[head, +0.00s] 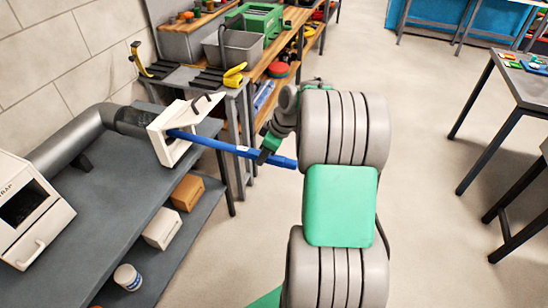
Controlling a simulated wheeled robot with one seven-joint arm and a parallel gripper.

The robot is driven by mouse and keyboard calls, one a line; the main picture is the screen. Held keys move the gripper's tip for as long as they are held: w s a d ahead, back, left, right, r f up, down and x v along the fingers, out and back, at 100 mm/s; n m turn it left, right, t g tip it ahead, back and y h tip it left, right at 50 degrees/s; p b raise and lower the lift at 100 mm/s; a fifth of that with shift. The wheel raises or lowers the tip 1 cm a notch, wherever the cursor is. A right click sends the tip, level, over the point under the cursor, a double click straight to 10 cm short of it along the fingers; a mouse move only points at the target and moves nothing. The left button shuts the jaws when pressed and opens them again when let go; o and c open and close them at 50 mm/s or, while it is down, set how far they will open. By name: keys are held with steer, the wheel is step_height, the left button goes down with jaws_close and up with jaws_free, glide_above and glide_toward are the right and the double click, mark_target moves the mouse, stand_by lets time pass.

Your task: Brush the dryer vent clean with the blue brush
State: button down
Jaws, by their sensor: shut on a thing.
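The dryer vent is a white hood (160,128) at the end of a grey duct, with its flap raised, on the dark grey bench at the left. The blue brush (215,143) is a long blue rod that runs from the vent's mouth to the right. Its far end is inside the vent's opening, and its bristles are hidden. My gripper (266,152) is shut on the rod near its right end, to the right of the vent and beyond the bench edge. My arm partly hides the gripper.
The grey duct (75,138) runs left to a white box (28,215) with a handle. Boxes (187,191) and a jar (127,277) sit on the lower shelf. A cluttered workbench (200,75) stands behind. The floor (430,200) at right is clear up to the tables.

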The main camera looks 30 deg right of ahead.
mark_target(219, 142)
steer(key=w+a, duration=0.3)
steer(key=w, duration=0.1)
steer(key=w+a, duration=0.3)
steer(key=w, duration=0.1)
steer(key=w+a+p, duration=0.1)
steer(key=w+a, duration=0.2)
steer(key=w, duration=0.1)
steer(key=shift+w+a, duration=0.4)
steer(key=s+d+b, duration=0.1)
steer(key=s+d, duration=0.3)
steer(key=s, duration=0.2)
steer(key=s+d+b, duration=0.1)
steer(key=s+d, duration=0.4)
steer(key=s, duration=0.1)
steer(key=s+d+b, duration=0.1)
steer(key=s+d, duration=0.4)
steer(key=s, duration=0.1)
steer(key=shift+s, duration=0.15)
stand_by(0.4)
steer(key=w+a, duration=0.4)
steer(key=w, duration=0.2)
steer(key=w+a+p, duration=0.1)
steer(key=w+a, duration=0.4)
steer(key=w, duration=0.1)
steer(key=w+a+p, duration=0.1)
steer(key=w+a, duration=0.4)
steer(key=w, duration=0.1)
steer(key=shift+w, duration=0.15)
stand_by(0.3)
